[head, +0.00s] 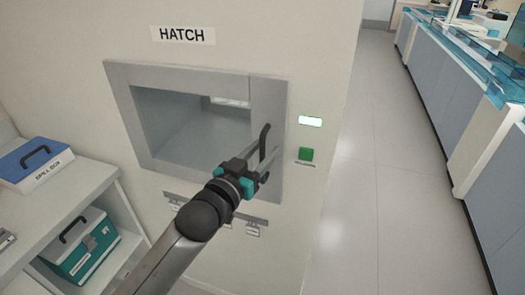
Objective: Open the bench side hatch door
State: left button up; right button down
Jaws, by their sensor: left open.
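The hatch (118,85) is a grey-framed square in the cream wall under a "HATCH" sign (183,35). Its pale interior shows through the middle; I cannot tell if clear glass covers it. A grey upright strip on its right side carries a black curved handle (264,141). My left gripper (259,178), with teal and black parts, is open at the lower end of this handle. It overlaps the handle's lower part in the picture, and I cannot tell if they touch. My right gripper is out of view.
A lit indicator (310,122) and a green button (306,154) are right of the hatch. Labelled hooks (253,228) hang below it. A shelf at left holds a blue-lidded spill box (38,168) and a teal case (85,250). The floor (350,220) at right is clear.

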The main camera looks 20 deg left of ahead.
pick_arm(q)
grip_shut()
dwell(0.4)
dwell(1.1)
